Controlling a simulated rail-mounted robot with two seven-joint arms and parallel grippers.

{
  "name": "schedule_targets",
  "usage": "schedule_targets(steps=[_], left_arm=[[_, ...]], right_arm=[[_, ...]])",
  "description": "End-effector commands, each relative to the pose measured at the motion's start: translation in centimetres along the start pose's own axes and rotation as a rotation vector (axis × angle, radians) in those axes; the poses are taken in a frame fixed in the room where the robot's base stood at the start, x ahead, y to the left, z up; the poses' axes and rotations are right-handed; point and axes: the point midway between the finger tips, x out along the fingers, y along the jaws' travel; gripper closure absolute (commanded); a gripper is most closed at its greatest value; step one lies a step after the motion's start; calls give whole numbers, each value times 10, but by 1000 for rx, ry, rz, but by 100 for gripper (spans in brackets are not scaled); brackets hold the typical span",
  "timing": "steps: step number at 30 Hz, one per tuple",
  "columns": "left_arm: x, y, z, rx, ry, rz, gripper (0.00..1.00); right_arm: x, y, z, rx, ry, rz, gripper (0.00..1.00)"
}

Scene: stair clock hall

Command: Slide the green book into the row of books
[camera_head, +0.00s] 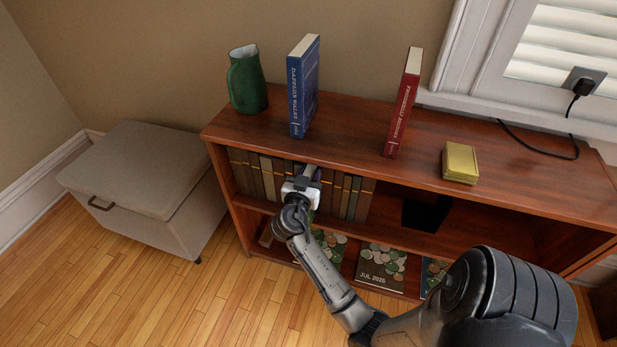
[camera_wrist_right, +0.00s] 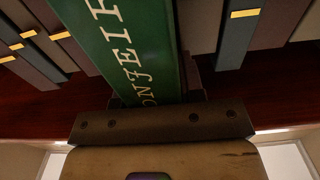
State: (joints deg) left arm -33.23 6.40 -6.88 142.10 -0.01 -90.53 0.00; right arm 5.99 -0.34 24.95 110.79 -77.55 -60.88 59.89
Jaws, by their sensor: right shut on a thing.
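The green book (camera_wrist_right: 135,45) with gold lettering on its spine fills the middle of the right wrist view. My right gripper (camera_head: 304,180) is shut on it at the front of the shelf's upper compartment. In the head view the gripper mostly hides the book. The row of books (camera_head: 350,196), with dark spines and gold bands, stands upright in that compartment to both sides of the gripper. In the wrist view, row books (camera_wrist_right: 238,35) show on both sides of the green book. How deep it sits between them I cannot tell. My left gripper is not in view.
On the shelf top (camera_head: 350,135) stand a green pitcher (camera_head: 248,80), a blue book (camera_head: 303,88) and a red book (camera_head: 403,105), with a yellow block (camera_head: 460,162) to their right. A black box (camera_head: 425,213) is right of the row. A grey storage bench (camera_head: 140,170) stands at left.

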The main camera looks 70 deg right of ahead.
Motion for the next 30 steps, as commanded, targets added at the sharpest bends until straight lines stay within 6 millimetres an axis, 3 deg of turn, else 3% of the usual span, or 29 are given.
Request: schedule_targets(steps=[10, 23, 30], left_arm=[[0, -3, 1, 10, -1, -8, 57], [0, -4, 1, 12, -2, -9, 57], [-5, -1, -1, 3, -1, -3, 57]], right_arm=[[1, 0, 0, 0, 1, 0, 34], [-1, 0, 1, -1, -2, 0, 34], [-24, 0, 0, -2, -3, -2, 34]])
